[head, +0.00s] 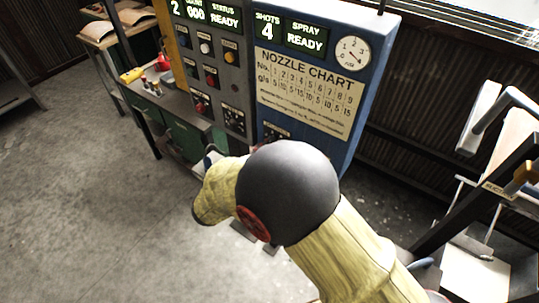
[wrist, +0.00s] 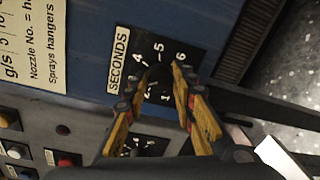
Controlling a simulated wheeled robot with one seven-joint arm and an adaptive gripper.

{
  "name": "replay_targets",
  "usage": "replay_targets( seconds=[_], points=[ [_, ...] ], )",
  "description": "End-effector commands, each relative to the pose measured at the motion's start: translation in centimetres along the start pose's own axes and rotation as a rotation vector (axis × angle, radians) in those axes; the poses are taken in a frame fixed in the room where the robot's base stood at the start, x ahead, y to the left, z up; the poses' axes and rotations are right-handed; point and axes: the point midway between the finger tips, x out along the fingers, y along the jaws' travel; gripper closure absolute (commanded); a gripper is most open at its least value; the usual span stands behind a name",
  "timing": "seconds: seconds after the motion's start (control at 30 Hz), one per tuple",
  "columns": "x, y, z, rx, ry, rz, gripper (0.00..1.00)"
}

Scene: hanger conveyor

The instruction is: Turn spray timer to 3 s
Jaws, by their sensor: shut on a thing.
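The spray timer is a dark dial plate (wrist: 186,52) labelled SECONDS on the blue panel in the wrist view. Some of its numbers show, such as 5 and 6; others are partly covered by my fingers. Its dark knob (wrist: 158,76) sits between the two orange-yellow fingers of my gripper (wrist: 154,86), which are shut on it from both sides. I cannot tell which number the knob points at. In the head view my arm hides the gripper and most of the timer.
The blue cabinet (head: 373,75) carries a nozzle chart (head: 308,92), a spray display (head: 305,38) reading READY and a round gauge (head: 352,53). A grey panel (head: 232,75) with several buttons stands left of it. A workbench (head: 165,105) is further left. Open floor lies at left.

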Motion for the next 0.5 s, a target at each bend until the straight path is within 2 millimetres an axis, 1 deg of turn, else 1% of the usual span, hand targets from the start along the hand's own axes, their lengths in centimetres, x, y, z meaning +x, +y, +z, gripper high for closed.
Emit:
replay_targets(
  seconds=[0.03,0.2,0.5],
  points=[
    [0.02,-0.26,-0.07,0.025,0.001,0.001,0.99],
    [0.01,-0.19,-0.02,0.085,0.004,0.001,0.99],
    [0.01,-0.04,0.04,0.121,0.006,0.001,0.99]
  ],
)
